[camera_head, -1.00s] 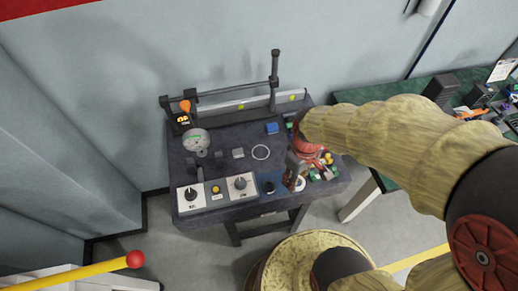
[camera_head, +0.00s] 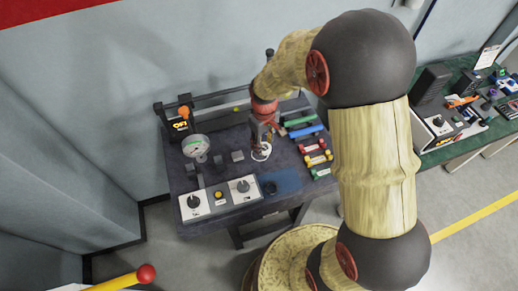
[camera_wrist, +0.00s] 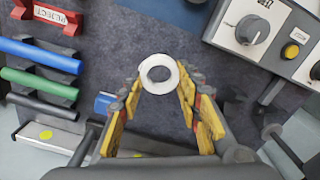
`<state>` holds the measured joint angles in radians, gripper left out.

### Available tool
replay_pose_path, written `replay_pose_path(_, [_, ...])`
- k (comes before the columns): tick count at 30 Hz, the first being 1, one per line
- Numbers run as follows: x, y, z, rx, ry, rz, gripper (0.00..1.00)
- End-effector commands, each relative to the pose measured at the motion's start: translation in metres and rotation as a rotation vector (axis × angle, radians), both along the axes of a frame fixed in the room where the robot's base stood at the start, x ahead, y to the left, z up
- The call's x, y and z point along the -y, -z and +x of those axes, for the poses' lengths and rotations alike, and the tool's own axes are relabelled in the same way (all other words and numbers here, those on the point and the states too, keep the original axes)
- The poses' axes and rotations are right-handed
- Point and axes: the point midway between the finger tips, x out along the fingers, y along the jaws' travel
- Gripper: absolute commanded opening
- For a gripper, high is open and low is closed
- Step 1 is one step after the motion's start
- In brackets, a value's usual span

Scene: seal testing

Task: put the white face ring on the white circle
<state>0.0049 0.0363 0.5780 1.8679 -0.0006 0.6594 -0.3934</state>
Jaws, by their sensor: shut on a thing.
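The white face ring (camera_wrist: 148,89) is between the two fingertips of my gripper (camera_wrist: 159,80) in the wrist view, and the gripper is shut on it. In the head view, my gripper (camera_head: 262,146) points down over the middle of the dark table, with the white ring (camera_head: 262,155) partly hidden at its tips. I cannot make out the white circle separately from the ring; it seems to lie under or behind it. I cannot tell whether the ring touches the table.
The table (camera_head: 227,178) has a gauge (camera_head: 195,146) and small grey blocks to the left. Control boxes (camera_head: 243,189) stand at its front. Green and blue bars (camera_head: 304,131) and red and yellow pieces (camera_head: 318,160) lie at the right. A rail frame runs along the back.

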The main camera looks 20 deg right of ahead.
Motion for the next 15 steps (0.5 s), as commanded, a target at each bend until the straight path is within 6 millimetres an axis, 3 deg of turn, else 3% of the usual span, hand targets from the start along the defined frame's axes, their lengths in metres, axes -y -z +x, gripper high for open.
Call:
replay_pose_path(4, [-0.003,0.025,0.018,-0.002,-0.001,0.0,0.08])
replay_pose_path(15, [-0.005,0.051,0.034,-0.002,-0.001,0.0,0.08])
